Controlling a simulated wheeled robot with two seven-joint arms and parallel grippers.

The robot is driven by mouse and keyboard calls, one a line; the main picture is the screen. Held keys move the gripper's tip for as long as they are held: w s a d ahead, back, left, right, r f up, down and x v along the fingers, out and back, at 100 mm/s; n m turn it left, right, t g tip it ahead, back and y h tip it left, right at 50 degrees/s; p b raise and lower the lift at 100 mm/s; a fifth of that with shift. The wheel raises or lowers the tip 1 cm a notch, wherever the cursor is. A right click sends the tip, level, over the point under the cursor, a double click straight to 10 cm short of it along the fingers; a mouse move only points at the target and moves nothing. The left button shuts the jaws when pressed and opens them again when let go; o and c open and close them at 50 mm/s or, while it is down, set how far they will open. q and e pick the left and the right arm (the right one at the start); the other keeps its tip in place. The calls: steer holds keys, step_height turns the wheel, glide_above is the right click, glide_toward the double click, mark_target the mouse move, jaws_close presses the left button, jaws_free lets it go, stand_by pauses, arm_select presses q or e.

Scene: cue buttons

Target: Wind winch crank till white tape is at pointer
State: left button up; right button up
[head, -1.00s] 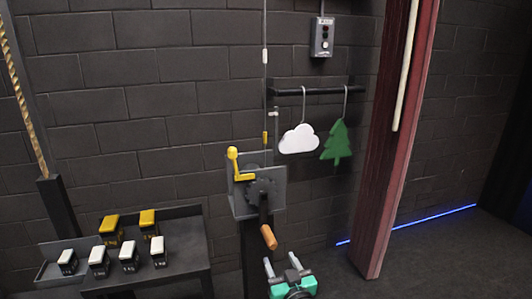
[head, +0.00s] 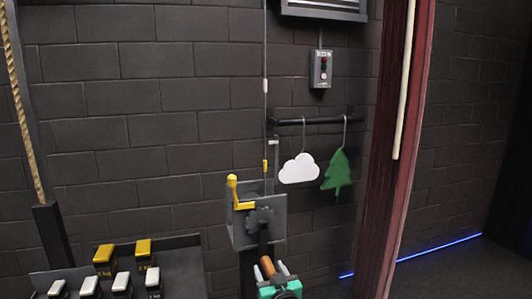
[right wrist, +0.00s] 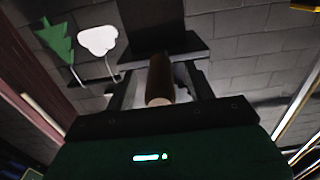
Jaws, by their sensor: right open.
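The winch (head: 243,233) stands against the wall, with a yellow lever (head: 233,190) at its upper left. Its crank's wooden handle (head: 267,266) hangs low. My right gripper (head: 272,268) is open at the handle; in the right wrist view the handle (right wrist: 159,80) lies between its two fingers. I cannot tell whether they touch it. The cable above the winch carries white tape (head: 265,85) and, lower, a yellow mark (head: 265,165). A small pale pointer (head: 273,142) sits beside the cable, well below the white tape. My left gripper is not in view.
A white cloud (head: 299,169) and a green tree (head: 337,173) hang from a black bar (head: 315,120) right of the cable. A control box (head: 320,68) is above. A bench (head: 185,265) with several weights stands at left. A red post (head: 388,200) stands at right.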

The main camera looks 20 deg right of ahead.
steer(key=c, duration=1.1)
steer(key=shift+a+r, duration=0.2)
steer(key=shift+a, duration=0.3)
steer(key=a, duration=0.2)
steer(key=a+r+p, duration=0.1)
steer(key=a, duration=0.1)
steer(key=shift+a+r, duration=0.15)
steer(key=shift+a, duration=0.1)
